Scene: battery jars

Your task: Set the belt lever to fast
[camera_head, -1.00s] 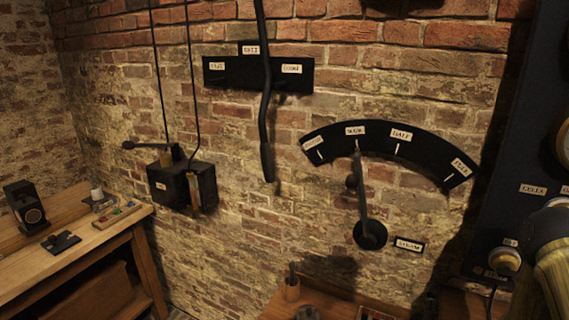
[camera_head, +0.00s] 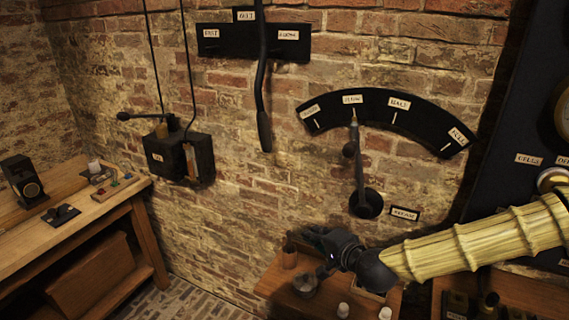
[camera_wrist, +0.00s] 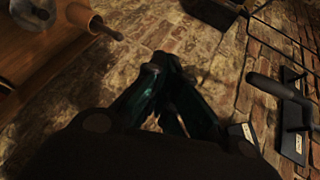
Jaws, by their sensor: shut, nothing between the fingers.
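The belt lever (camera_head: 264,125) is a long dark rod hanging down the brick wall. It crosses a black plate (camera_head: 232,44) tagged BELT, between a left label that seems to read FAST and a right label that seems to read LOOSE, nearer the right one. My gripper (camera_head: 312,236) is below and right of the lever's end, apart from it, over a small wooden table. In the wrist view my gripper's fingers (camera_wrist: 158,72) are together and empty. A dark rod that looks like the lever (camera_wrist: 276,88) shows at the right, near a labelled plate (camera_wrist: 292,122).
A curved scale (camera_head: 380,108) with a steam lever (camera_head: 359,180) is on the wall above my arm. A black switch box (camera_head: 165,158) with a side handle hangs left of the belt lever. Jars and pots stand on the small table (camera_head: 270,283). A workbench (camera_head: 60,225) stands at left.

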